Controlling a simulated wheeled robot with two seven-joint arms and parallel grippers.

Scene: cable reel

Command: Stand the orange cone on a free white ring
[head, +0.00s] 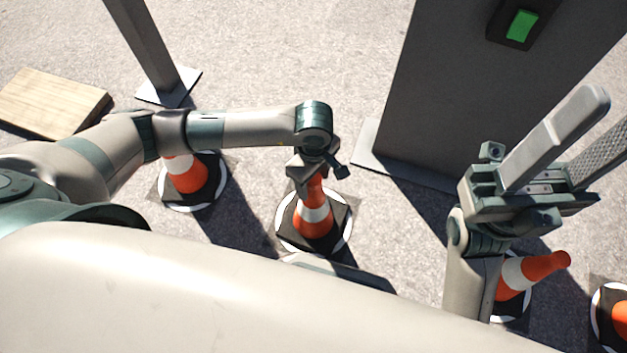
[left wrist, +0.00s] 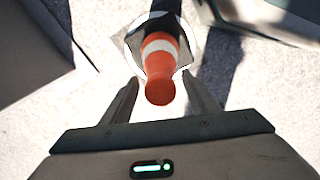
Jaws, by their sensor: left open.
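An orange cone (head: 313,222) with a white band and black base stands upright on a white ring (head: 281,232) in the middle of the head view. My left gripper (head: 313,178) is over its top, fingers pointing down. In the left wrist view the gripper (left wrist: 160,78) is open, with one finger on each side of the cone (left wrist: 160,68); I see gaps beside the cone's tip. The white ring shows partly behind the cone there. My right gripper (head: 590,125) is open and empty, raised at the right. No empty ring is visible.
Other cones stand on rings at the left (head: 187,174), under my right arm (head: 525,275) and at the right edge (head: 620,318). A grey cabinet (head: 440,100) with a green switch (head: 521,25), a post (head: 145,45) and a wooden board (head: 50,103) stand or lie behind.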

